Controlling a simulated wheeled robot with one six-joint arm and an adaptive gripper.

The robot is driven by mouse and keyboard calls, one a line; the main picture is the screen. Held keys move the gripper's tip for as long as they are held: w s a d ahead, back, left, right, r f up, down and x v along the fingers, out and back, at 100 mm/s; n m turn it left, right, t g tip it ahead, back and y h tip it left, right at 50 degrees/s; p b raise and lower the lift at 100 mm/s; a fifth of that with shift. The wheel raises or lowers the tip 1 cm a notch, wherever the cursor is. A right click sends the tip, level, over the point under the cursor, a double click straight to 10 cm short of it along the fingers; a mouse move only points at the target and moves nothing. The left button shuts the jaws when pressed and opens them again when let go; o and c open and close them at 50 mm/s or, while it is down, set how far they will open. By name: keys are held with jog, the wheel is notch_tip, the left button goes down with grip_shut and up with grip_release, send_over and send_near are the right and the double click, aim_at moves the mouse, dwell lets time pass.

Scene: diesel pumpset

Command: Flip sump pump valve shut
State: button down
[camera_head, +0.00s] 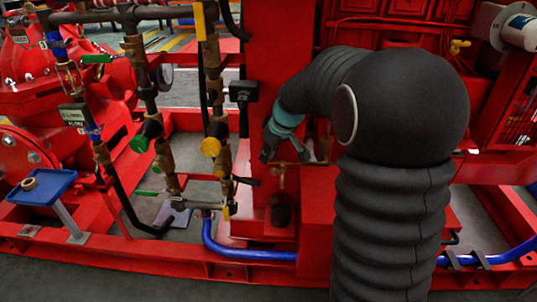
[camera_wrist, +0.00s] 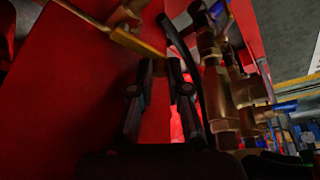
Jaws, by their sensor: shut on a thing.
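The sump pump valve shows in the wrist view as a brass body (camera_wrist: 127,14) with a long yellow lever (camera_wrist: 118,36) slanting down to the right. The lever's end reaches my gripper (camera_wrist: 160,68), whose two black fingers are close together on it; the exact contact is dark and hard to see. In the head view my gripper (camera_head: 266,156) is beside the red upright, just above and left of small brass piping (camera_head: 281,174) over a dark cylinder (camera_head: 282,210). The lever cannot be made out there.
Brass pipework (camera_head: 162,150) with green and yellow handles stands left of my gripper, and a black box (camera_head: 243,91) sits near it. A red post (camera_head: 276,40) rises behind. A blue hose (camera_head: 245,254) runs along the red base frame. A blue tray (camera_head: 42,187) is at far left.

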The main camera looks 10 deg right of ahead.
jog(key=c, duration=1.4)
grip_release()
jog(key=v, duration=1.2)
